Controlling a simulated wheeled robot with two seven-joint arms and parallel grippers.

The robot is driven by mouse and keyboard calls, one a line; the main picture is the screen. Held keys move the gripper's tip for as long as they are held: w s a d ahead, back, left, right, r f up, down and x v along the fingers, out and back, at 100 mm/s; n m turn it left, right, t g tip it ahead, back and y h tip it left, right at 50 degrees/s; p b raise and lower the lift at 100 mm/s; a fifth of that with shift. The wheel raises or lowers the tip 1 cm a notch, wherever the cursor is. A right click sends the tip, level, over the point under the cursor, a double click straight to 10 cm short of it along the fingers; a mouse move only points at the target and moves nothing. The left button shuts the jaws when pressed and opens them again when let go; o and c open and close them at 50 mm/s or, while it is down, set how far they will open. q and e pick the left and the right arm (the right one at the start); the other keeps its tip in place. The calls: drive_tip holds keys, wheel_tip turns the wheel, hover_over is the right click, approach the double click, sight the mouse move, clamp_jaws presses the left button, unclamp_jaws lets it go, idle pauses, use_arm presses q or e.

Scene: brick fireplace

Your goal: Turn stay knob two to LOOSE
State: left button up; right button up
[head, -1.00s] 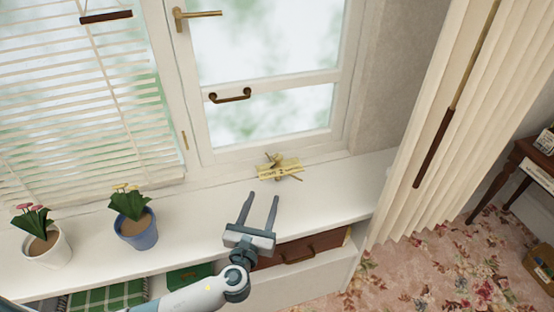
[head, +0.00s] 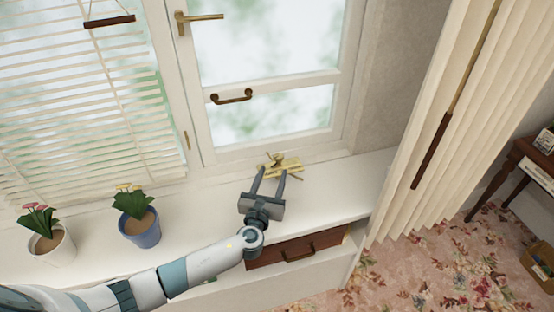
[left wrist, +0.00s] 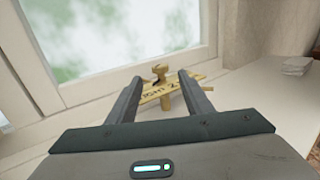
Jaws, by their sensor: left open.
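The brass stay knob (head: 277,158) stands at the foot of the window on the white sill, with a yellow lettered plate (head: 283,168) around its base. In the left wrist view the knob (left wrist: 160,73) shows between and beyond the fingertips. The plate (left wrist: 165,93) there reads in part "IGHT" and "2"; its ends are hidden by the fingers. My left gripper (head: 271,174) is open and empty, its fingers pointing at the knob. In the head view its tips overlap the plate's near edge; I cannot tell whether they touch. My right gripper is not in view.
A blue flowerpot (head: 140,228) and a white flowerpot (head: 53,245) stand on the sill to the left. A cream curtain (head: 450,150) hangs at the right. A brass window handle (head: 200,17) is above.

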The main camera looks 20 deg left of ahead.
sight(277, 161)
use_arm(q)
drive_tip(key=w, duration=0.6)
drive_tip(key=shift+w+a+p, duration=0.25)
drive_tip(key=shift+w+p, duration=0.05)
drive_tip(key=shift+w, duration=0.1)
drive_tip(key=shift+c, duration=0.7)
drive_tip(key=c, duration=0.9)
